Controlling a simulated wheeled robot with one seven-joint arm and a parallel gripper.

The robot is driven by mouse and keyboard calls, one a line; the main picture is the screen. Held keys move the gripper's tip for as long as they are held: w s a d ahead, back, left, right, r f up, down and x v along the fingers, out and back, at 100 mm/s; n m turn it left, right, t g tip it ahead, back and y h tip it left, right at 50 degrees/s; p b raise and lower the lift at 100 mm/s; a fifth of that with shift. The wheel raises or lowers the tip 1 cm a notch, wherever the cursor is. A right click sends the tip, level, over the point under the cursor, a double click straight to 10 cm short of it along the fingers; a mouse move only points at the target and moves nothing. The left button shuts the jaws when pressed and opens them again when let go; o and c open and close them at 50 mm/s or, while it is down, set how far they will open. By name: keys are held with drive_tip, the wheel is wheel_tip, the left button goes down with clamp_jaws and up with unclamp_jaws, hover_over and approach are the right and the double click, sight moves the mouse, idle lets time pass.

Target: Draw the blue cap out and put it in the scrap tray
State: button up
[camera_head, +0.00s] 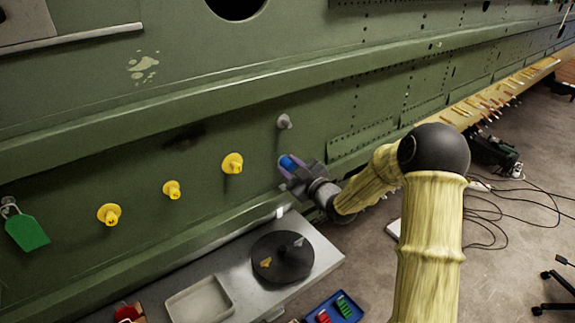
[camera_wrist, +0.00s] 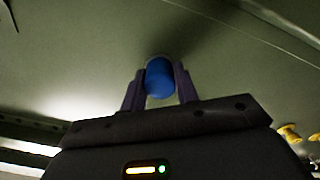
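The blue cap (camera_head: 287,162) is at the green skin panel, right of the row of yellow caps. In the wrist view the blue cap (camera_wrist: 160,79) sits between the two fingers of my gripper (camera_wrist: 161,88), with a finger close against each side. My gripper (camera_head: 291,168) looks shut on it; its far end meets or nearly meets the panel. A shallow beige tray (camera_head: 172,305), empty, lies on the grey bench below and may be the scrap tray; no label shows.
Yellow caps (camera_head: 232,163) and a grey fitting (camera_head: 284,121) stick out of the panel. A green tag (camera_head: 27,232) hangs at left. A dark round disc (camera_head: 282,257) stands on the bench (camera_head: 237,264). A blue tray (camera_head: 318,306) holds red and green items.

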sight(292, 168)
drive_tip(key=shift+b+v, duration=0.85)
drive_tip(key=shift+v, duration=1)
idle(0.4)
drive_tip(key=shift+b+v, duration=0.35)
drive_tip(key=shift+v, duration=1.15)
